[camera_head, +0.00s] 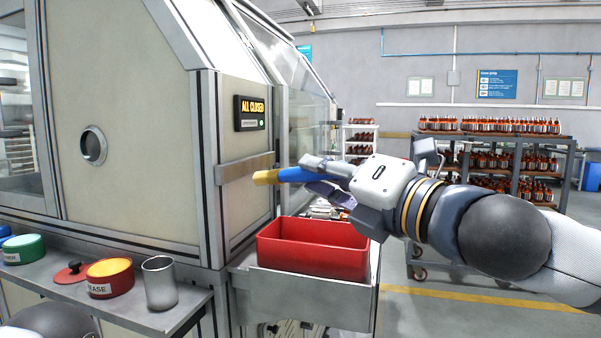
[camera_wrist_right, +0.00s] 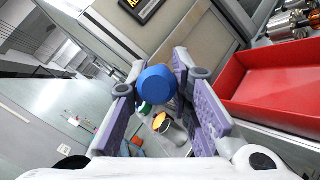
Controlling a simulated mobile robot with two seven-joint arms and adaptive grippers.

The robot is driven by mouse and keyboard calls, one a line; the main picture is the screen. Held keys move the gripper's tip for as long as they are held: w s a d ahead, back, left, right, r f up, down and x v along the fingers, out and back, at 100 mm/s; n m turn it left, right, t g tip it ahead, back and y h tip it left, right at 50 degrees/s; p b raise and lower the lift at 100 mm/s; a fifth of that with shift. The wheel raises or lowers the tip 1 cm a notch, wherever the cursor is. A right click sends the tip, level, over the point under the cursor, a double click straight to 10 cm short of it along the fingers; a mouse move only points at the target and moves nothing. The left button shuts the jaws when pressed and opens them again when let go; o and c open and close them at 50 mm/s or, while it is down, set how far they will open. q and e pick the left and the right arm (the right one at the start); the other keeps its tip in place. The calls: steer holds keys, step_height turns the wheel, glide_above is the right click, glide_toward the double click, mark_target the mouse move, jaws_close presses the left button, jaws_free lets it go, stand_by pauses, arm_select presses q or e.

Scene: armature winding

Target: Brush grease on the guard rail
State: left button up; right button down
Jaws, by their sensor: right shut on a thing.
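The guard rail (camera_head: 236,171) is a grey metal strip along the machine's side, below the lit sign. My right gripper (camera_head: 322,178) is shut on a brush (camera_head: 297,174) with a blue handle and a yellow end. The brush points left, its yellow end in front of or beside the rail; I cannot tell if they touch. In the right wrist view the blue handle end (camera_wrist_right: 157,86) sits between the fingers (camera_wrist_right: 160,98). The open red grease tin (camera_head: 110,278) stands on the shelf at lower left, its red lid (camera_head: 71,272) beside it. My left gripper is out of view.
A metal cup (camera_head: 159,283) stands right of the grease tin, and a green tin (camera_head: 25,249) stands at far left. A red bin (camera_head: 313,262) lies below my right gripper. The sign (camera_head: 250,113) reads "ALL CLOSED".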

steer(key=shift+d, duration=0.1)
steer(key=shift+s+d, duration=0.3)
steer(key=shift+d, duration=0.45)
steer(key=shift+s+d, duration=0.25)
steer(key=shift+d, duration=0.5)
steer(key=shift+a, duration=0.15)
